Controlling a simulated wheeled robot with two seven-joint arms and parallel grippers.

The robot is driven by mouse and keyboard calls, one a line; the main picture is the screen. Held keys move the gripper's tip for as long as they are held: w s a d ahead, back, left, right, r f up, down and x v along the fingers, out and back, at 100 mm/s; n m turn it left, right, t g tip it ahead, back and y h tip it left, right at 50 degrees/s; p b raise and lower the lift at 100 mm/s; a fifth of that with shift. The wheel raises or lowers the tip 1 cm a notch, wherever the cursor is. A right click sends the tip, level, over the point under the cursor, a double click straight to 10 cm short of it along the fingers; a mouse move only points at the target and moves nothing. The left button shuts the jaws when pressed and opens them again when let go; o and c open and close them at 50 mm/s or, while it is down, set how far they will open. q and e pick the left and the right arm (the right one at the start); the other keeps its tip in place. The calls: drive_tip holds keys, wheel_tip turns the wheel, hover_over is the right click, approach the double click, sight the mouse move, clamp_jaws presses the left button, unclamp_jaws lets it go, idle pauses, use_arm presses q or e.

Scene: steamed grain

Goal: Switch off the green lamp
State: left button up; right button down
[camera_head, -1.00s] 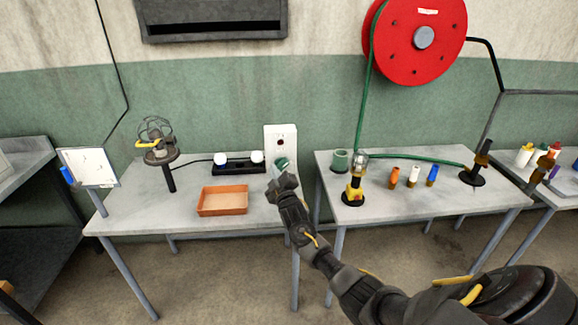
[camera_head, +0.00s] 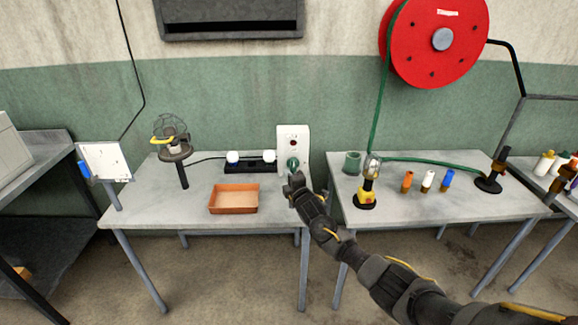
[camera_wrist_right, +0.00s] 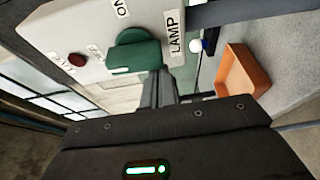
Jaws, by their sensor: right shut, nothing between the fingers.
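A white switch box (camera_head: 293,139) stands at the back right of the left table. It has a green knob (camera_head: 293,162) and a dark red button. In the right wrist view the green knob (camera_wrist_right: 135,56) is close, with "LAMP" and "ON" labels beside it. My right gripper (camera_head: 293,178) is shut and empty just in front of the knob; its fingers (camera_wrist_right: 158,88) reach the knob's edge, but I cannot tell whether they touch. A clear-topped lamp (camera_head: 371,168) on a yellow and black base stands on the right table. No glow shows in it. My left gripper is out of view.
An orange tray (camera_head: 233,208), a power strip (camera_head: 250,168) with white plugs and a caged device (camera_head: 172,140) are on the left table. A red hose reel (camera_head: 434,40) hangs above.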

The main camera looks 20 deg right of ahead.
drive_tip(key=shift+d, duration=0.1)
idle(0.6)
drive_tip(key=s+a+b, duration=0.2)
drive_tip(key=s+a, duration=0.1)
drive_tip(key=s, duration=0.5)
drive_tip(key=shift+s+a, duration=0.4)
idle(0.4)
